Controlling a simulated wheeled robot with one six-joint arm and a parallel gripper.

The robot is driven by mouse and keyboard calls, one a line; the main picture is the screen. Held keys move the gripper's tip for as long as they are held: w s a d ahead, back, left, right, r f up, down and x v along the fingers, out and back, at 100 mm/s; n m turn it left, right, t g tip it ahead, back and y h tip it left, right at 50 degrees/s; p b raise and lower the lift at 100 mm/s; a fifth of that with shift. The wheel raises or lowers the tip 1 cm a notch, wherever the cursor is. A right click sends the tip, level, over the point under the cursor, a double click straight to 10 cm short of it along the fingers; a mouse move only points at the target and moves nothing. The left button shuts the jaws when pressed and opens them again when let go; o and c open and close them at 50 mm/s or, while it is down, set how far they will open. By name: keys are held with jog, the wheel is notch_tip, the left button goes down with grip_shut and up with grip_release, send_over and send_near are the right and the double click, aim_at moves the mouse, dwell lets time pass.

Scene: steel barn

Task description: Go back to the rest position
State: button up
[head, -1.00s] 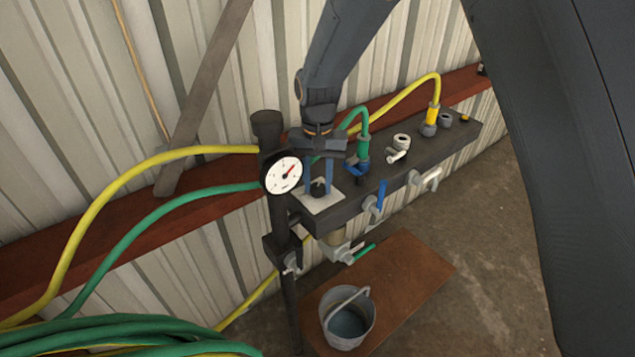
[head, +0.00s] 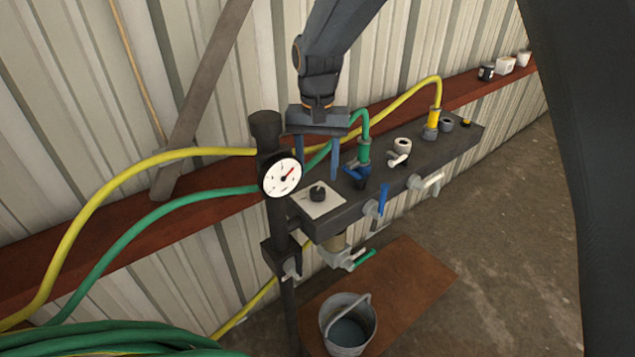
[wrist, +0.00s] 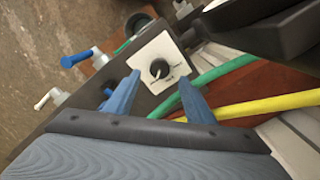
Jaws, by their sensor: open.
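My gripper (head: 317,165) is open and empty, with its two blue fingers pointing down above the dark manifold block (head: 395,170). Below the fingertips is a black knob (head: 317,194) on a white square plate (head: 322,207). In the wrist view the knob (wrist: 159,68) lies beyond and between the fingertips (wrist: 160,88), and I see a gap to it. The white plate (wrist: 172,50) shows small dark markings around the knob, too small to read.
A round gauge (head: 282,177) on a dark post stands left of the block. A green hose (head: 365,125) and a yellow hose (head: 405,88) connect on top. Blue (head: 382,198) and white (head: 432,181) valve handles stick out in front. A bucket (head: 347,325) stands below on a brown board.

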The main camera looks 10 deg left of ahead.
jog(key=shift+r, duration=0.9)
jog(key=shift+d, duration=0.35)
jog(key=s+d+f, duration=0.1)
jog(key=s+d, duration=0.4)
jog(key=d, duration=0.5)
jog(key=s+d+f+t+b, duration=0.1)
jog(key=s+d, duration=0.4)
jog(key=d, duration=0.6)
jog(key=s+d+f+m+b, duration=0.1)
jog(key=s+d+f, duration=0.1)
jog(key=s+d, duration=0.4)
jog(key=d, duration=0.4)
jog(key=shift+d+f, duration=0.35)
jog(key=shift+f, duration=0.05)
